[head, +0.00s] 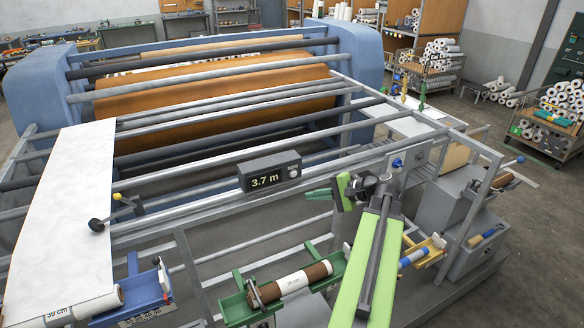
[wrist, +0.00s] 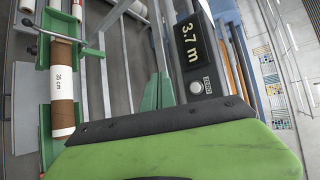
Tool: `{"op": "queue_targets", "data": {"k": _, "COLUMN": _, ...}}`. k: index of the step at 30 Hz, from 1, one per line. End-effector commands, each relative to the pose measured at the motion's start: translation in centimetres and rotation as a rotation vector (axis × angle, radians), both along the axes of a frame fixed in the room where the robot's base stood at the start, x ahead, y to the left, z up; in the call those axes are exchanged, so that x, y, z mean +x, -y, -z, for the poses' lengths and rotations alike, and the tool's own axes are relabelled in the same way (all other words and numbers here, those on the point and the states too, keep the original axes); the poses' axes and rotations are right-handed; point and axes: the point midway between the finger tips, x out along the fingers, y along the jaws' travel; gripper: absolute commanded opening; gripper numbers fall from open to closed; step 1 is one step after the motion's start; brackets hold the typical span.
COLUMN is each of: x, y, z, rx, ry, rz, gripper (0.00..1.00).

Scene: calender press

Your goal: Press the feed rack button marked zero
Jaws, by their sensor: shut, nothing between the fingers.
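A dark box with a display reading 3.7 m (head: 262,181) sits on the rail of the rack, near the middle of the head view. It also shows in the wrist view (wrist: 187,45). A round pale button (head: 294,172) is on its face, right of the digits. In the wrist view the button (wrist: 196,88) sits beside a small label (wrist: 200,84), too small to read surely. My gripper (head: 312,194) is shut and empty, right of and slightly below the box, with its green fingers pointing left. The fingertips (wrist: 158,86) appear beside the button, apart from it.
A green tray (head: 233,308) holds a brown roll with a white label (head: 302,280) below the box. Metal rails cross behind the box. A blue tray (head: 143,293) stands front left.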

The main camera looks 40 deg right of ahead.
Motion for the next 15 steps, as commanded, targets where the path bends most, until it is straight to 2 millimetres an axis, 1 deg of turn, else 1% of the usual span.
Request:
{"op": "queue_targets", "data": {"k": 1, "x": -0.3, "y": 0.4, "z": -0.3, "rx": 0.006, "ry": 0.007, "rz": 0.011, "gripper": 0.0}}
{"op": "queue_targets", "data": {"k": 3, "x": -0.5, "y": 0.7, "z": -0.4, "rx": 0.009, "ry": 0.012, "rz": 0.017, "gripper": 0.0}}
{"op": "queue_targets", "data": {"k": 10, "x": -0.8, "y": 1.0, "z": -0.3, "rx": 0.007, "ry": 0.01, "rz": 0.023, "gripper": 0.0}}
{"op": "queue_targets", "data": {"k": 13, "x": -0.6, "y": 1.3, "z": -0.3, "rx": 0.007, "ry": 0.01, "rz": 0.024, "gripper": 0.0}}
{"op": "queue_targets", "data": {"k": 15, "x": 0.0, "y": 1.5, "z": -0.3, "rx": 0.007, "ry": 0.01, "rz": 0.024, "gripper": 0.0}}
